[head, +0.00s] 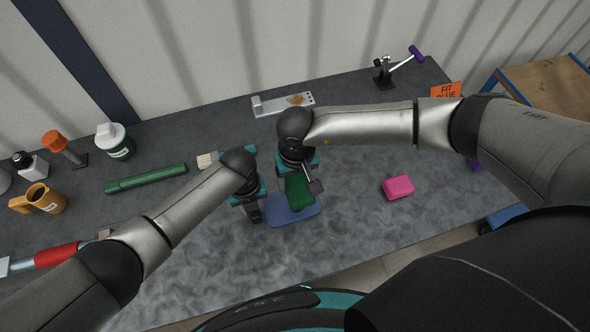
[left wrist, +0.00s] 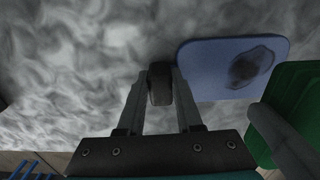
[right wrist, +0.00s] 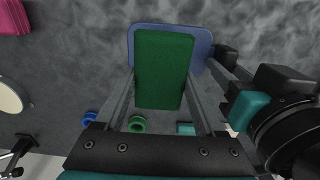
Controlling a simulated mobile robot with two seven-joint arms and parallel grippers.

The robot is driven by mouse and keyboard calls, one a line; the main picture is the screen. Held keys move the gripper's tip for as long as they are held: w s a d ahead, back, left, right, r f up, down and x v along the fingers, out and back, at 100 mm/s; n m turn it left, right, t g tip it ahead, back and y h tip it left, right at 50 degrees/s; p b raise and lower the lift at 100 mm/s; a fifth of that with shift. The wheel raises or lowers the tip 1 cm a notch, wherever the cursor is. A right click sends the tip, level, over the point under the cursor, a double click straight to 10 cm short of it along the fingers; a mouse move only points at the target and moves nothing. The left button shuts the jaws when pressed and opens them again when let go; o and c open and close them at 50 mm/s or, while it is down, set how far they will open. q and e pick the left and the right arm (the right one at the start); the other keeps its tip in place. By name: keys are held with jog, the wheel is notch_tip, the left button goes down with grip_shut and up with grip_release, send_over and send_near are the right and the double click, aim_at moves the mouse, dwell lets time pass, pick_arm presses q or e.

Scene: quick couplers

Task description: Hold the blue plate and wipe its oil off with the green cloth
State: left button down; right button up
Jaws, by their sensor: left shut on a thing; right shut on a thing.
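The blue plate (head: 305,213) lies on the grey table in front of me. In the left wrist view the plate (left wrist: 210,72) shows a dark oil patch (left wrist: 250,67) near its right end. My left gripper (head: 256,214) is shut at the plate's left edge, on a dark block (left wrist: 160,85) that appears to be its grip. My right gripper (head: 305,187) is shut on the green cloth (head: 297,192), a thick block shape.
A pink block (head: 398,187) lies to the right. A long green tool (head: 146,178), an orange mug (head: 46,199), a white-lidded green container (head: 115,141) and a red-handled tool (head: 55,257) lie left. A metal plate (head: 283,104) lies at the back. The front table is clear.

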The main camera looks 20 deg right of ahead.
dwell(0.3)
jog(key=shift+f, duration=2.5)
jog(key=o, duration=0.6)
jog(key=shift+c, duration=0.2)
jog(key=c, duration=0.8)
jog(key=shift+f, duration=0.75)
